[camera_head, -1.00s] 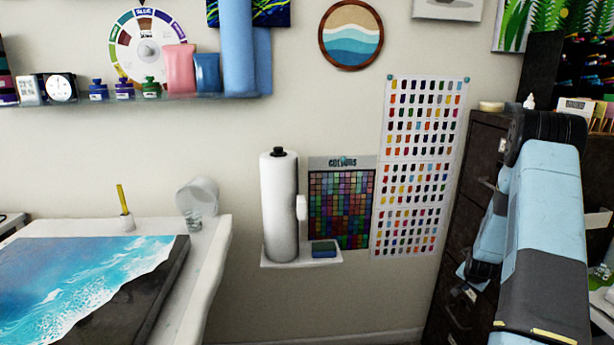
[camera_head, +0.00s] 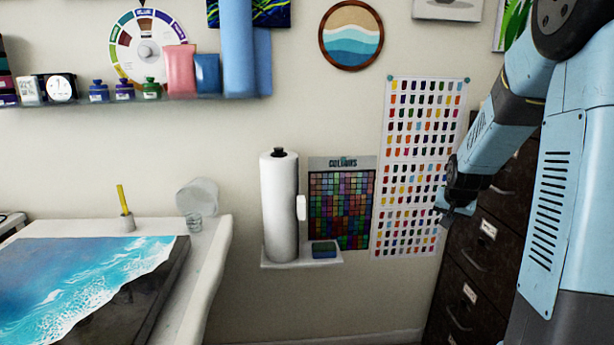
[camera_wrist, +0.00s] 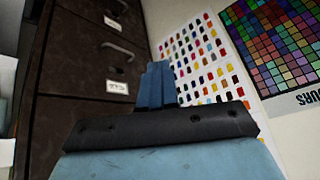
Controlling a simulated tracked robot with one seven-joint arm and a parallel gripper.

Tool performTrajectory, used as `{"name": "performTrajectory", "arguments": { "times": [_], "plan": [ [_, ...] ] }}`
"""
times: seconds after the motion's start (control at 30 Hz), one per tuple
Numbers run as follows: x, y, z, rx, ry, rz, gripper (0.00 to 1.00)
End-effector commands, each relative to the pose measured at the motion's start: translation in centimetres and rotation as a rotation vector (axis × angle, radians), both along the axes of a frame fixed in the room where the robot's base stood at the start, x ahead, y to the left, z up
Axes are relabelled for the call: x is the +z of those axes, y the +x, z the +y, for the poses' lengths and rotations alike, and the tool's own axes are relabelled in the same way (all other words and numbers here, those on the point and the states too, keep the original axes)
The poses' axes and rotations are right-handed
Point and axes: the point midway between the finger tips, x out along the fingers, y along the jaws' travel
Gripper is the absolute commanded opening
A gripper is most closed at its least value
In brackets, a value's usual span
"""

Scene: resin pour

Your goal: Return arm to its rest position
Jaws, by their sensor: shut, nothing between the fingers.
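No object is held. The swatch poster (camera_wrist: 205,60) and the cabinet (camera_wrist: 90,80) lie beyond the fingers.
The cabinet (camera_head: 475,275) stands close on the right. A small shelf (camera_head: 300,260) holds a paper towel roll (camera_head: 280,205) and a sponge (camera_head: 324,250). A table (camera_head: 205,265) with a blue resin painting (camera_head: 90,275) stands at left.

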Motion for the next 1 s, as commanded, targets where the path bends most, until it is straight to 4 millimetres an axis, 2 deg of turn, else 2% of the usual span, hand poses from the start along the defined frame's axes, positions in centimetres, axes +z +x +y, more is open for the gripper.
{"name": "performTrajectory", "arguments": {
  "times": [0.03,0.2,0.5,0.7,1.0],
  "plan": [
    [1.5,-0.9,1.0,0.018,-0.006,-0.003,0.00],
    [5.1,-4.3,3.8,0.076,-0.021,0.008,0.00],
    [10.1,-11.1,8.3,0.180,-0.044,0.026,0.00],
    [12.5,-16.1,10.8,0.250,-0.059,0.036,0.00],
    [14.5,-24.1,13.8,0.358,-0.078,0.049,0.00]
  ]
}}
